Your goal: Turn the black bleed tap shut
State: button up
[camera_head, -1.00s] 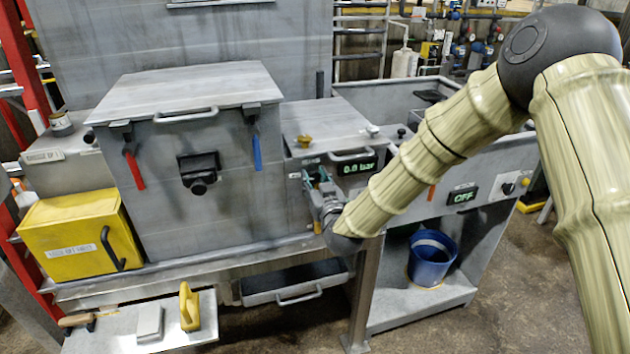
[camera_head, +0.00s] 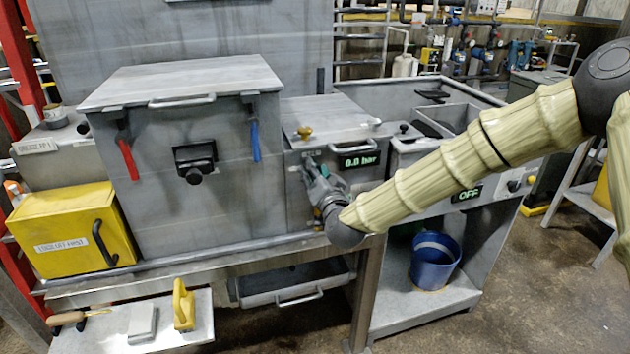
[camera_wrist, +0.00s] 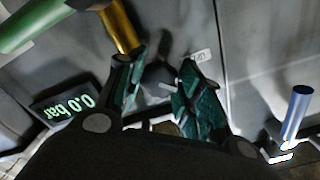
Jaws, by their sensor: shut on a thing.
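The black bleed tap (camera_wrist: 158,74) shows in the wrist view as a dark knob between my teal-padded fingers, against the grey panel. My gripper (camera_wrist: 162,88) is shut on it; the fingers hide part of the tap, and its angle is hard to read. In the head view my gripper (camera_head: 309,170) is at the front of the smaller grey box, left of the pressure display (camera_head: 359,161). The tap is hidden there behind the fingers. The display reads 0.0 bar, and it also shows upside down in the wrist view (camera_wrist: 68,108).
Left of my gripper stands the large lidded box (camera_head: 190,160) with a red lever (camera_head: 128,158) and a blue lever (camera_head: 255,141). A yellow box (camera_head: 75,230) is at far left. A brass knob (camera_head: 304,133) tops the smaller box. A blue bucket (camera_head: 434,262) stands below right.

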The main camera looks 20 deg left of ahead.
jog(key=shift+m+b, duration=2.75)
jog(key=shift+m, duration=1.85)
jog(key=o, duration=1)
jog(key=v, duration=1.2)
